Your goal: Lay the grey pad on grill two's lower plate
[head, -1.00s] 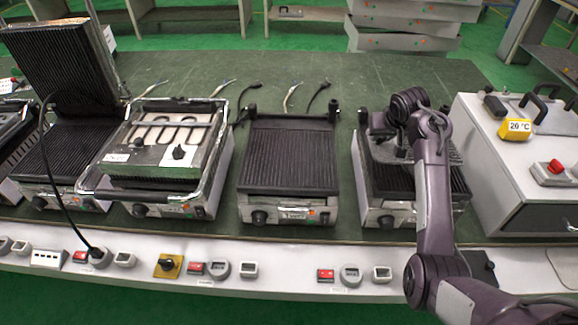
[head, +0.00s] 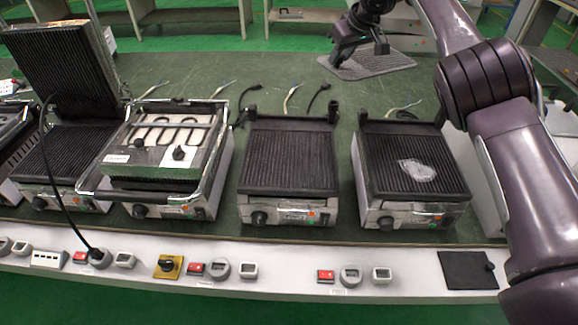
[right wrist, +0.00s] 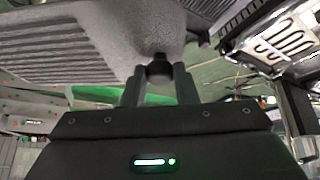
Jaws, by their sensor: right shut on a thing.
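My right gripper (head: 352,58) is shut on the black knob (right wrist: 158,68) of a grey ribbed plate (head: 385,64). The plate appears over the far edge of the bench; its height is hard to judge. In the right wrist view the grey plate (right wrist: 70,45) fills the upper left. The rightmost grill's lower plate (head: 385,160) is open, dark and ribbed, with a pale patch (head: 416,171) on it. The grill left of it has a bare lower plate (head: 290,155). A dark grey square pad (head: 466,271) with a small knob lies on the front ledge. My left gripper is not in view.
Further left stand a grill with an exposed heating coil (head: 165,135) and a grill with its lid raised (head: 62,65). Loose cables (head: 290,97) lie behind the grills. Switches and dials (head: 350,274) line the front ledge. The green bench behind the grills is mostly free.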

